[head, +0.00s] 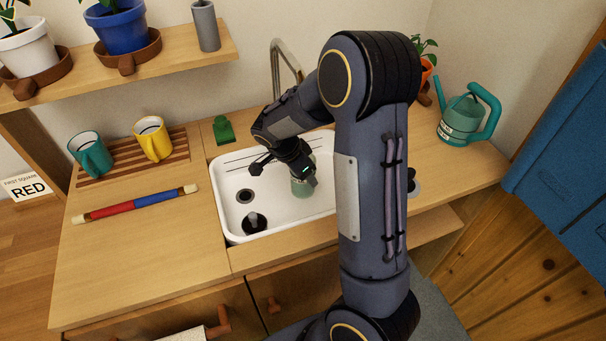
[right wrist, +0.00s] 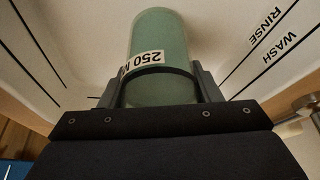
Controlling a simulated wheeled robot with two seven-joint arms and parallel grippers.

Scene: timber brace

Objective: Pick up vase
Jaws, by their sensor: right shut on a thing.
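My right gripper (right wrist: 158,84) is shut on a green cylindrical vessel (right wrist: 160,32) with a white label reading "250 M". A finger lies on each side of it, and a dark band crosses it between them. In the head view the vessel (head: 303,187) is inside the white sink (head: 222,188), below my wrist. Whether its base touches the sink floor I cannot tell. A grey cylinder (head: 206,27), which also looks like a vase, stands on the upper shelf. My left gripper is not in view.
A dark round object (head: 254,222) lies in the sink near the drain (head: 245,196). The tap (head: 283,60) rises behind. Teal (head: 90,155) and yellow (head: 152,139) mugs stand on a slatted rack at left. A red-blue rod (head: 135,204) lies in front. A watering can (head: 466,115) stands right.

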